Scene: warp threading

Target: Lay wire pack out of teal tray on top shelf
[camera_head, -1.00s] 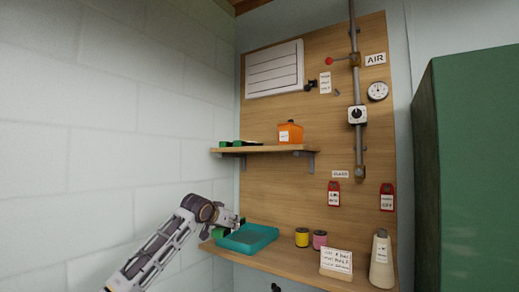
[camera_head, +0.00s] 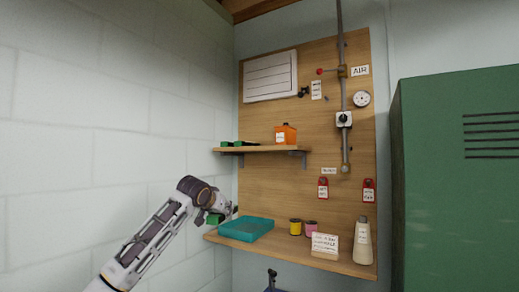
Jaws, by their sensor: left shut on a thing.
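The teal tray (camera_head: 246,230) sits at the left end of the lower shelf (camera_head: 290,256). A small green wire pack (camera_head: 213,219) shows at my left gripper (camera_head: 222,214), just left of and above the tray. My left gripper is shut on it; the fingers are small and partly hidden behind the wrist. The top shelf (camera_head: 260,149) is above and to the right of the gripper. Green packs (camera_head: 226,144) lie on its left part.
An orange box (camera_head: 285,134) stands on the top shelf toward the right. Yellow (camera_head: 295,227) and pink (camera_head: 310,229) spools, a card (camera_head: 325,244) and a pale cone (camera_head: 362,242) stand on the lower shelf. A white block wall (camera_head: 90,130) is at left, a green cabinet (camera_head: 455,190) at right.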

